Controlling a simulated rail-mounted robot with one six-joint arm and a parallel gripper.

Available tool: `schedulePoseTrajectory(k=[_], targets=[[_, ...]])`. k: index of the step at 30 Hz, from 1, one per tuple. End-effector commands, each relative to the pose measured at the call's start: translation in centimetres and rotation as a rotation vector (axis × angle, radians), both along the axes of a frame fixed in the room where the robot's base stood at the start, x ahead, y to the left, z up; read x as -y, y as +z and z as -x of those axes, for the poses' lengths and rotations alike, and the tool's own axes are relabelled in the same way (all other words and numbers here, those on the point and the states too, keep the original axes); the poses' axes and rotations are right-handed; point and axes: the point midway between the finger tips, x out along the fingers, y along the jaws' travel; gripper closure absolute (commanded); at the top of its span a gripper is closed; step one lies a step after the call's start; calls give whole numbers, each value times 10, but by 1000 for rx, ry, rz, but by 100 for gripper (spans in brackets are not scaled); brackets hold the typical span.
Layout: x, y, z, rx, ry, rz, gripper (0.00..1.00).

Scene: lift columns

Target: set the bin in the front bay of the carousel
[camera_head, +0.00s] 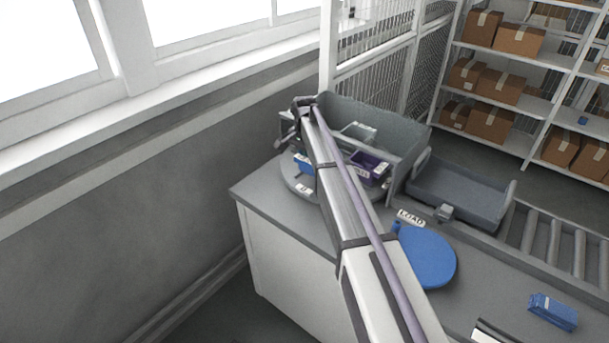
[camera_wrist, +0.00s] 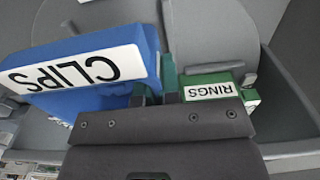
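The carousel (camera_head: 291,180) is a round grey turntable at the far left end of the counter. A blue bin (camera_head: 303,165) sits at its near side, just left of my arm; in the wrist view this blue bin (camera_wrist: 95,75) is large and close, with an upside-down CLIPS label. A green bin (camera_wrist: 208,88) labelled RINGS is right of it. A purple bin (camera_head: 369,168) stands right of my arm. My gripper (camera_wrist: 168,92) is between the blue and green bins; whether its fingers pinch a bin wall is unclear. My arm hides the middle of the carousel.
A grey guard wall (camera_head: 375,122) stands behind the carousel. An empty grey tray (camera_head: 460,195) is right of it, beside a roller conveyor (camera_head: 555,240). A blue disc (camera_head: 428,258) and a small blue box (camera_head: 553,311) lie on the counter. A window wall is at left.

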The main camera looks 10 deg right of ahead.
Motion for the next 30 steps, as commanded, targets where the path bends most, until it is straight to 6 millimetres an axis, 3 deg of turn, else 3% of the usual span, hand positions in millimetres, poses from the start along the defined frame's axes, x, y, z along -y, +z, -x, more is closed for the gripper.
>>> schedulePoseTrajectory(k=[7,18,27,30], targets=[[0,-47,0,0,0,0,100],[0,-47,0,0,0,0,100],[0,-45,0,0,0,0,70],[0,-45,0,0,0,0,70]])
